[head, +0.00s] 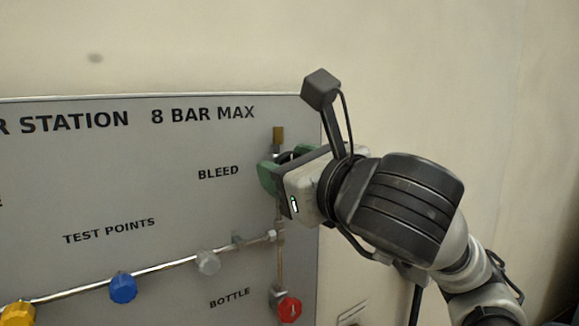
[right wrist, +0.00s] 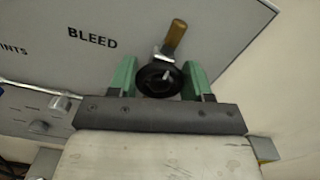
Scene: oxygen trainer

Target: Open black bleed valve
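The black bleed valve knob (right wrist: 160,78) sits on the grey panel beside the BLEED label, with a brass fitting (right wrist: 174,38) above it. In the head view it is mostly hidden behind my right gripper (head: 275,170). In the right wrist view my right gripper (right wrist: 160,82) has its two green fingers on either side of the knob. A gap shows between the knob and the right finger; the left finger is close to the knob, and I cannot tell if it touches. My left gripper is not in view.
The grey panel (head: 150,190) carries a blue knob (head: 123,288), a grey knob (head: 208,262), a yellow knob (head: 17,314) and a red bottle knob (head: 289,308) along thin pipes. The pale wall (head: 480,80) to the right is bare.

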